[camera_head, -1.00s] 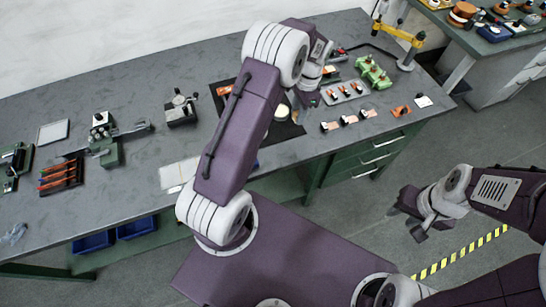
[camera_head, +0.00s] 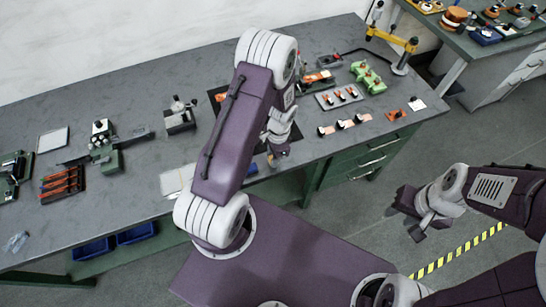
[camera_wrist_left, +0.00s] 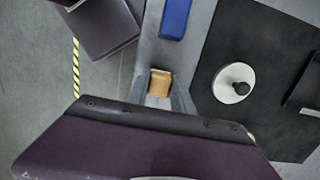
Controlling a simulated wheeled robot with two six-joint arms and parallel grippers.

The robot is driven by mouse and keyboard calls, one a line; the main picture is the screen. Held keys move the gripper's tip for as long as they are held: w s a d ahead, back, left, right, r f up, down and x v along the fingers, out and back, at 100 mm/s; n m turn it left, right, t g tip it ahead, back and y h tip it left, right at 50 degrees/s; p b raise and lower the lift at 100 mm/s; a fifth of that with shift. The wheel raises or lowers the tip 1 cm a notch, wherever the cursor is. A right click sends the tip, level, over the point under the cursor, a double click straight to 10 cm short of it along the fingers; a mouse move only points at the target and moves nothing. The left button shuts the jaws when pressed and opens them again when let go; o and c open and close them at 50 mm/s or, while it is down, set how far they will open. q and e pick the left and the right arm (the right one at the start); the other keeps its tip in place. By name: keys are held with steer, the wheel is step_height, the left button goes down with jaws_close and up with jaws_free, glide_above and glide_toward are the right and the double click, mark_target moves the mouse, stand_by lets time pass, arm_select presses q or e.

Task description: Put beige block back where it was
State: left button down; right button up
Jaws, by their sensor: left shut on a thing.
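The beige block (camera_wrist_left: 160,83) shows in the left wrist view between the two fingers of my left gripper (camera_wrist_left: 161,92), which is shut on it. In the head view my left gripper (camera_head: 277,158) is low at the front edge of the grey table (camera_head: 325,150), near the dark mat; the block is too small to make out there. In the left wrist view the block is over the bare grey strip beside the mat. My right gripper (camera_head: 406,217) is away from the table, over the floor, with its fingers apart and empty.
In the left wrist view a blue block (camera_wrist_left: 175,18) lies beyond the beige block. A white disc with a black knob (camera_wrist_left: 233,83) sits on the black mat (camera_wrist_left: 265,30). In the head view a grey tray (camera_head: 339,97) and a green fixture (camera_head: 368,77) stand to the right.

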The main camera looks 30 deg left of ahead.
arm_select(q)
steer(key=shift+f, duration=0.4)
steer(key=shift+f, duration=0.2)
steer(key=c, duration=1.1)
jaws_free()
steer(key=shift+r, duration=0.1)
